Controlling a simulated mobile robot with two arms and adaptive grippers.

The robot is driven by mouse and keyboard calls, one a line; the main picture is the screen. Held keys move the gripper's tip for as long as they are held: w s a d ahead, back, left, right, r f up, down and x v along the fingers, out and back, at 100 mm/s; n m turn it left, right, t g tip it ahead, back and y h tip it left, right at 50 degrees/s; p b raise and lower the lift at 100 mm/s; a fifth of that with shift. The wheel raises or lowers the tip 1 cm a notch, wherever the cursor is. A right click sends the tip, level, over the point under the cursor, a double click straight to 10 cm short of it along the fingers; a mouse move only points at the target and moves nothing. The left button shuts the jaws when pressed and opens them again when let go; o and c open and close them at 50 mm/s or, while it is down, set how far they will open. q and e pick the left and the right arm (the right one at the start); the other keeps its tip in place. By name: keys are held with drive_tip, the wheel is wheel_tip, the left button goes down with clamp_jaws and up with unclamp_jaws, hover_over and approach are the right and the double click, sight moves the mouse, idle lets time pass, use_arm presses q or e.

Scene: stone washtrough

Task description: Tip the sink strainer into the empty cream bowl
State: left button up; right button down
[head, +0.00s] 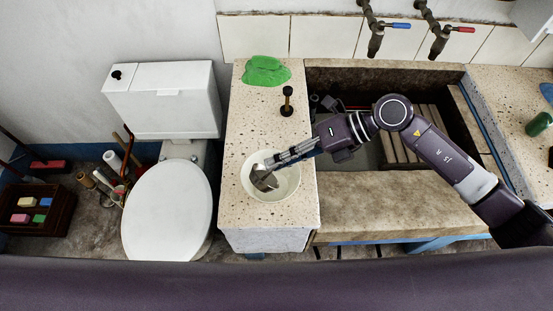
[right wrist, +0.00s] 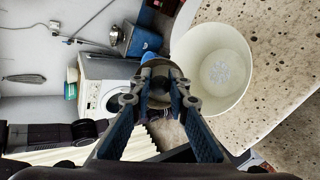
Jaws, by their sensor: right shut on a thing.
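The cream bowl (head: 288,187) stands on the left part of the speckled counter; it also shows in the right wrist view (right wrist: 237,98). My right gripper (head: 274,164) reaches in from the right and is shut on the sink strainer (head: 264,180), a small grey metal cup. The strainer is tilted over the left part of the bowl, partly hidden by the fingers. In the right wrist view the fingertips (right wrist: 160,80) are beside the bowl's left rim. A pale patch shows on the bowl's floor; I cannot tell what it is. My left gripper is not in view.
A green cloth (head: 265,71) and a dark plunger-like object (head: 287,101) lie behind the bowl. The stone trough (head: 385,78) is to the right, with a wooden rack (head: 430,125) inside and taps above. A toilet (head: 168,210) stands left of the counter.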

idle(0.3)
drive_tip(key=shift+w+d+f+y+b, duration=0.2)
drive_tip(key=shift+f+y+b, duration=0.15)
drive_tip(key=shift+b, duration=0.6)
drive_tip(key=shift+w+d+r+m+g+y+b, duration=0.15)
drive_tip(key=shift+d+m+g+y+b, duration=0.3)
drive_tip(key=shift+b, duration=0.75)
drive_tip(key=shift+a+r, duration=0.1)
drive_tip(key=shift+a, duration=0.05)
